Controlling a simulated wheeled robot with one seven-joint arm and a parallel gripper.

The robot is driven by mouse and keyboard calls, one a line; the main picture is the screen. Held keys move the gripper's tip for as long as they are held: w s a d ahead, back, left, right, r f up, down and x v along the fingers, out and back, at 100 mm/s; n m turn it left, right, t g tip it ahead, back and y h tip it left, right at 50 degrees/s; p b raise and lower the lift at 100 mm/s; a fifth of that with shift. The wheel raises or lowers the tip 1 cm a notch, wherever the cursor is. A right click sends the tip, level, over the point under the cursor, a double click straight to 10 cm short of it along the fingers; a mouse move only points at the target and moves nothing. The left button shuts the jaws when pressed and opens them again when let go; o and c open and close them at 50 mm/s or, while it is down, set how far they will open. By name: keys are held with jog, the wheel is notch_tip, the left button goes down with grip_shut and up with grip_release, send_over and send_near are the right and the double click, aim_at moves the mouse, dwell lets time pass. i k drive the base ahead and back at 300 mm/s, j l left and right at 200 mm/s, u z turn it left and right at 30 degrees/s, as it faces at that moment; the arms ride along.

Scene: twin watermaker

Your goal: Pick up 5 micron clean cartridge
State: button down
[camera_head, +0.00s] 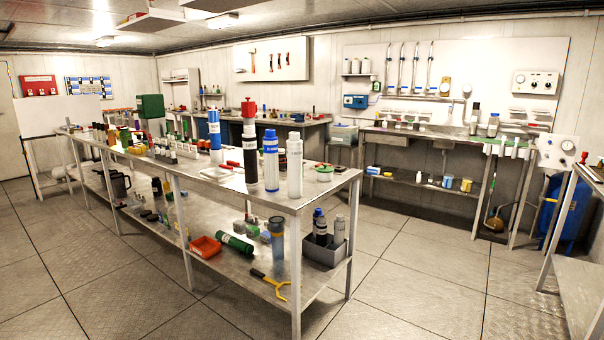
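The labels are too small to read, so I cannot tell which item is the 5 micron clean cartridge. Several upright cylinders stand near the front right end of the long metal table (225,179). One is a plain white cylinder (294,168). Left of it is a blue cylinder with a white label (271,165), then a dark cylinder with a red top (250,155). A blue and white cylinder (215,138) stands further back. My gripper is not in view.
The lower shelf holds an orange tray (205,247), a green cylinder (236,243), a yellow tool (270,283) and a grey bin (323,252) with bottles. A wall bench (445,133) stands at the back right. The floor (410,260) between the tables is clear.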

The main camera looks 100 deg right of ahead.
aim_at(293, 148)
jog(key=z, duration=3.8)
jog(key=i+z, duration=0.15)
jog(key=z, duration=0.15)
jog(key=i+j+z, duration=0.65)
jog(key=j, duration=0.2)
jog(key=i, duration=0.05)
